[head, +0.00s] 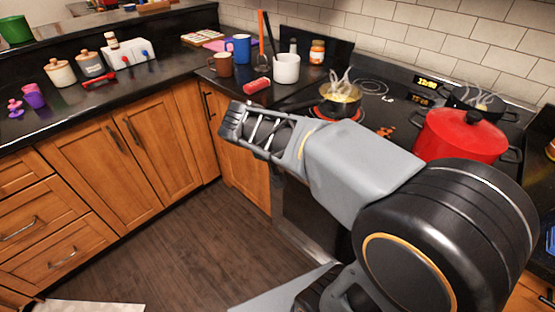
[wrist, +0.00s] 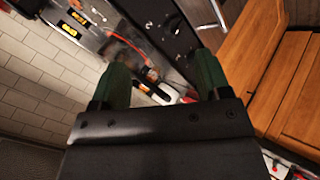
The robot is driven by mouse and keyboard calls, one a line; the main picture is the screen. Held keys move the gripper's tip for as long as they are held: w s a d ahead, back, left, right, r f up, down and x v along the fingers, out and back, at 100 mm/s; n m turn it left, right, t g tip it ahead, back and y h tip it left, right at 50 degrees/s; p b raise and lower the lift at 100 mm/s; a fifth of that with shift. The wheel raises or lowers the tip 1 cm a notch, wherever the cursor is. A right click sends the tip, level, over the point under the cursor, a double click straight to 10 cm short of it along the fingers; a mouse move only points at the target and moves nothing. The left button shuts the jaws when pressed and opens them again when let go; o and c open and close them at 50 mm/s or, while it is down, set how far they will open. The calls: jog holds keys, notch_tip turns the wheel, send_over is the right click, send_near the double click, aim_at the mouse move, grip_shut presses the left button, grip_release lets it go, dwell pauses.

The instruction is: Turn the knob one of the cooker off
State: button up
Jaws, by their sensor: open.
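The cooker (head: 378,92) is at the centre right of the head view, with a dark top, orange-lit displays and a glowing red ring under a steaming pan (head: 340,101). My arm crosses in front of it, and I cannot make out knob one in the head view. My gripper (head: 231,122) is above the floor, left of the cooker and in front of the corner cabinets. In the wrist view its two green fingers (wrist: 164,68) are apart with nothing held between them.
A red pot (head: 460,137) and another steaming pan (head: 478,99) stand on the cooker's right side. A white utensil holder (head: 286,69), a brown mug (head: 220,65) and a red cylinder (head: 257,86) stand or lie on the corner counter. Open floor (head: 190,235) lies left of my arm.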

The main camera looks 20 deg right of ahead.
jog(key=w+a+f+m+t+h+b, duration=0.1)
jog(key=w+a+f+t+h+b, duration=0.2)
jog(key=w+f+b, duration=0.5)
jog(key=w+a+f+t+h+b, duration=0.2)
jog(key=w+f+h+b, duration=0.4)
jog(key=b, duration=0.4)
jog(key=shift+y, duration=0.7)
jog(key=x, duration=0.6)
jog(key=w+b+x, duration=0.1)
jog(key=x, duration=0.6)
jog(key=c, duration=0.9)
